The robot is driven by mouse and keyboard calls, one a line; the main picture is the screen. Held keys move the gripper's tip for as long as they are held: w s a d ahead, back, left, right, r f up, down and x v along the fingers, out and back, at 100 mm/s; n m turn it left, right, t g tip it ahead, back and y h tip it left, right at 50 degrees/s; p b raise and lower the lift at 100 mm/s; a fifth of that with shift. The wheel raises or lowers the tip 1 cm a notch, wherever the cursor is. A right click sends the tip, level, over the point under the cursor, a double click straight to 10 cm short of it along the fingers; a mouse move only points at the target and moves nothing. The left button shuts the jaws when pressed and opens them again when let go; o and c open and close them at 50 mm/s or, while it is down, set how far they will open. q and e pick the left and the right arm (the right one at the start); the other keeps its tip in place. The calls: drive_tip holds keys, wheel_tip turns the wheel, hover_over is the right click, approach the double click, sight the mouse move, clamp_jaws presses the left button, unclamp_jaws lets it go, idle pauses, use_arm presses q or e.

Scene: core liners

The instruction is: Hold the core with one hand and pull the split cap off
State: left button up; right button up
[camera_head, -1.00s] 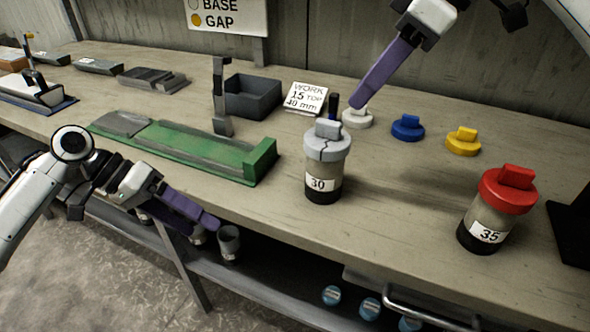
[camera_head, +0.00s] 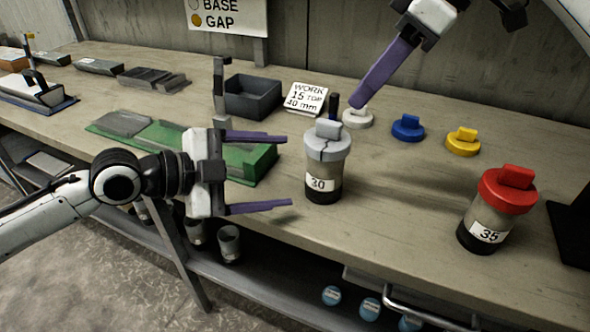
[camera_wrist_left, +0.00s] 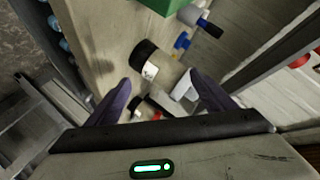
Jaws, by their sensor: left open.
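The core (camera_head: 322,190), labelled 30, stands upright on the bench with a dark bottom. The grey split cap (camera_head: 325,147) sits on its top, with a crack across its rim and a raised tab. My left gripper (camera_head: 287,171) is open and empty, just left of the core, its fingers pointing at it. In the left wrist view the core (camera_wrist_left: 164,66) shows beyond and between the spread fingers, its cap (camera_wrist_left: 184,86) near the right finger. My right gripper (camera_head: 354,104) hangs above the back of the bench near the white cap; only one purple finger shows clearly.
A second core (camera_head: 487,222) with a red cap (camera_head: 508,188) stands at right. White (camera_head: 357,119), blue (camera_head: 407,128) and yellow (camera_head: 462,141) caps lie behind. A green tray (camera_head: 262,160) lies behind my left gripper, with a dark bin (camera_head: 252,97) farther back. The bench front edge is close.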

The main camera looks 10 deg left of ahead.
sight(308, 172)
use_arm(q)
drive_tip(key=d+n, duration=0.1)
drive_tip(key=n, duration=0.1)
drive_tip(key=w+d+f+n, duration=0.1)
drive_tip(key=n, duration=0.1)
drive_tip(key=w+n+g, duration=0.1)
drive_tip(key=n, duration=0.1)
drive_tip(key=shift+w+d+f+h, duration=0.25)
drive_tip(key=shift+d+f+h, duration=0.1)
drive_tip(key=shift+d+h, duration=0.05)
drive_tip(key=shift+w+d+f+n+g, duration=0.15)
drive_tip(key=shift+d+n+g, duration=0.3)
drive_tip(key=shift+n, duration=0.55)
drive_tip(key=shift+w+d+f, duration=0.15)
drive_tip(key=shift+d, duration=0.15)
drive_tip(key=x, duration=0.9)
drive_tip(key=shift+w+d, duration=0.2)
drive_tip(key=shift+d, duration=0.15)
drive_tip(key=c, duration=1.7)
drive_tip(key=shift+o, duration=0.2)
use_arm(e)
drive_tip(key=shift+o, duration=0.5)
